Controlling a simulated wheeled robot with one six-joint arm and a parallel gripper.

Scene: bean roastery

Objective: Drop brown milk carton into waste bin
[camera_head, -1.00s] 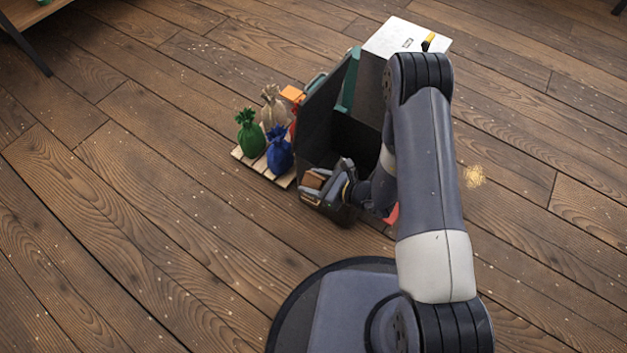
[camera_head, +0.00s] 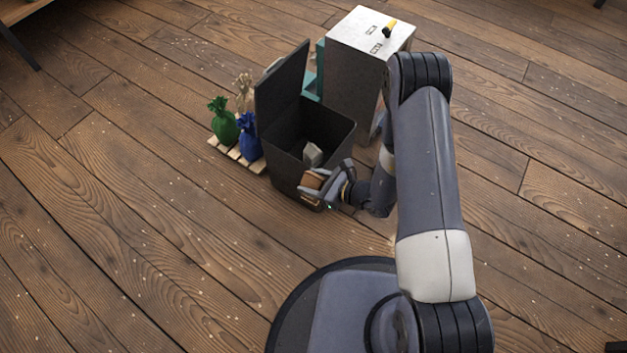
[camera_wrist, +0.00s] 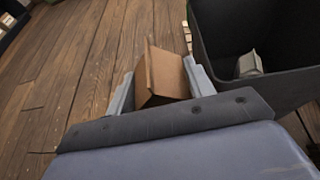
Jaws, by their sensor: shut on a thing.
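The brown milk carton (camera_head: 312,181) is held between the fingers of my gripper (camera_head: 322,186). In the wrist view the carton (camera_wrist: 165,75) sits between the two grey fingers of my gripper (camera_wrist: 158,88). The waste bin (camera_head: 318,125) is dark grey with its lid swung up on the left side. My gripper and the carton are at the bin's near side, seemingly outside its wall. In the wrist view the bin (camera_wrist: 285,85) is to the right of the carton. Part of the bin's front is hidden behind my gripper.
A light grey object (camera_head: 313,155) is inside the bin. A white-topped cabinet (camera_head: 368,35) with a yellow-and-black item stands behind it. The floor at left is clear.

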